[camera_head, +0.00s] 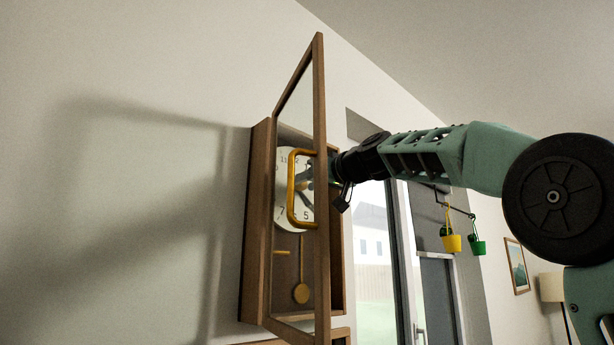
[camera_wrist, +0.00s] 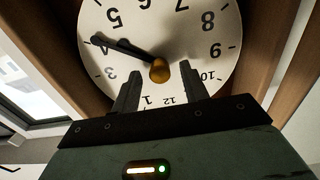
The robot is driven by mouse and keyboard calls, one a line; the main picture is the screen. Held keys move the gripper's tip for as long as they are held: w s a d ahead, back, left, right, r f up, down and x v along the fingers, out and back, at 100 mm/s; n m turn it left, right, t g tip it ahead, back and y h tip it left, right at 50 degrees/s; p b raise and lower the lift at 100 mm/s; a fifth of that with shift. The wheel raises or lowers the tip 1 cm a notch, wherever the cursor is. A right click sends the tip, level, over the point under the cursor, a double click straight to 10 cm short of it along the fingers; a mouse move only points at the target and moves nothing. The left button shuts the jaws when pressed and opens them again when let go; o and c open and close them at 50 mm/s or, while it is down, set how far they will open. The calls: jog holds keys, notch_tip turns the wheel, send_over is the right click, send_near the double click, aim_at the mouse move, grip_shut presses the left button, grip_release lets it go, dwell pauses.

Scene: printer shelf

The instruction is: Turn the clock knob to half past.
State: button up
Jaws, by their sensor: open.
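The white clock face (camera_wrist: 200,40) with black numerals fills the upper wrist view, upside down. A round brass knob (camera_wrist: 160,70) sits at its centre. A dark hand (camera_wrist: 122,48) runs from the knob and points at about the 4. My gripper (camera_wrist: 158,67) is open, one finger on each side of the knob in the picture, with gaps on both sides; I cannot tell the depth. In the head view the clock face (camera_head: 283,205) sits in a wooden wall case (camera_head: 257,220), and my gripper (camera_head: 306,182) is partly hidden behind the open door.
The glazed wooden door (camera_head: 319,100) of the case stands open towards me, with a yellow handle (camera_head: 292,190). A pendulum (camera_head: 301,292) hangs below the face. To the right are a window (camera_head: 372,240) and hanging yellow (camera_head: 451,243) and green (camera_head: 478,248) pots.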

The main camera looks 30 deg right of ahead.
jog(key=shift+w+a, duration=0.1)
jog(key=shift+w, duration=0.15)
grip_shut()
jog(key=shift+m, duration=0.3)
jog(key=m, duration=1)
jog(key=shift+f, duration=0.1)
dwell(0.5)
